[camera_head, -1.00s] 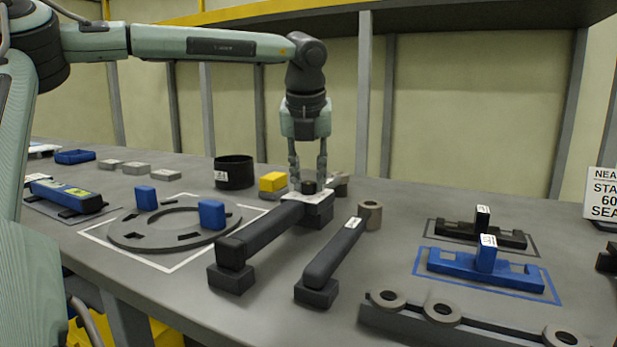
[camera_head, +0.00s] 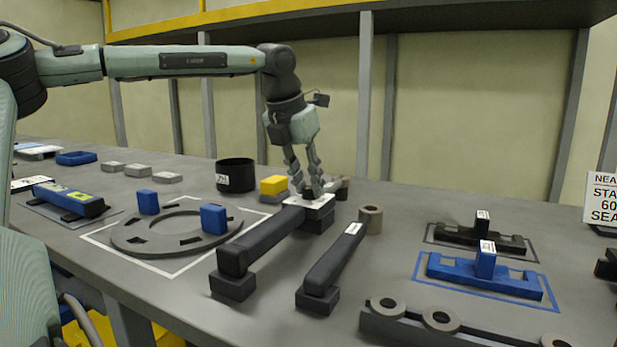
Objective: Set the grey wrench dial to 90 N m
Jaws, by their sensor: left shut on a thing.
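A dark grey wrench (camera_head: 262,243) lies across two dark supports in the middle of the table. Its far end carries a white plate (camera_head: 318,206) with a small dark dial knob (camera_head: 308,196). My left gripper (camera_head: 308,189) points down and tilts, with its fingers closed around this knob. The fingers partly hide the knob, and no dial reading is legible. A second dark wrench (camera_head: 335,264) with a white label lies to its right. My right gripper is not in view.
A grey ring (camera_head: 165,242) with blue blocks lies left. A black cup (camera_head: 235,175) and yellow block (camera_head: 273,185) stand behind the wrench. Blue (camera_head: 465,272) and black (camera_head: 460,234) fixtures sit right. A rack (camera_head: 400,325) with grey rings is at the front right.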

